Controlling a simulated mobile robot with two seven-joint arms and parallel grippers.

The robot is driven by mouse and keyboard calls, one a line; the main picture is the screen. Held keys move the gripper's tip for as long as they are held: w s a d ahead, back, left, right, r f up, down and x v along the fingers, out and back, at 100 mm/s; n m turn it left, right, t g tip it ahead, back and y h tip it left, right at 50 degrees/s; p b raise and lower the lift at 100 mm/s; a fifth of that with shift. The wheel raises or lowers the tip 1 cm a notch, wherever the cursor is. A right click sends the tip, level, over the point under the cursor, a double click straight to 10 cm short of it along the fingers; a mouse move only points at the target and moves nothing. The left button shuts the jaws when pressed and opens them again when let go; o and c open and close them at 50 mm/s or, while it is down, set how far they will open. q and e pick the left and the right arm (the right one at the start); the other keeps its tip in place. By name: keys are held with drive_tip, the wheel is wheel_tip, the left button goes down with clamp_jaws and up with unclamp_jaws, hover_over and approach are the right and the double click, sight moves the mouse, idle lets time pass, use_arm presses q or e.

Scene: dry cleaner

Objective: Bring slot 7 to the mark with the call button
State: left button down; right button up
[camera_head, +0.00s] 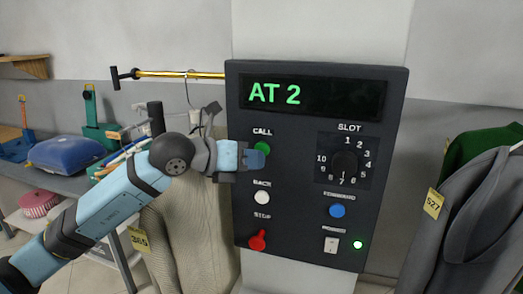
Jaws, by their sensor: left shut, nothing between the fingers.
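A dark control panel (300,225) stands in the middle, its display (315,97) reading "AT 2" in green. The green CALL button (262,147) is on the panel's left side, its lower part covered by my gripper. The black SLOT dial (344,161) has numbers around it, and its white line points down towards 7. My left gripper (259,160) is shut and empty, its tips at or just in front of the CALL button's lower edge; I cannot tell if they touch. My right gripper is not in view. No mark can be made out.
Below CALL are a white BACK button (262,198) and a red STOP control (258,240). A blue button (337,211), a white switch (331,244) and a lit lamp (358,245) are lower right. Tagged garments hang at both sides, including a grey coat (470,215) and a beige sweater (195,235).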

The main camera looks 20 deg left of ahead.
use_arm(q)
drive_tip(key=shift+w, duration=0.1)
drive_tip(key=shift+w, duration=0.35)
drive_tip(key=shift+w+b, duration=0.35)
idle(0.8)
idle(0.3)
drive_tip(key=shift+s+b, duration=0.35)
drive_tip(key=shift+s, duration=0.45)
drive_tip(key=shift+s, duration=0.1)
drive_tip(key=shift+s+a+b, duration=0.1)
drive_tip(key=shift+s+b, duration=0.65)
drive_tip(key=shift+s, duration=1.65)
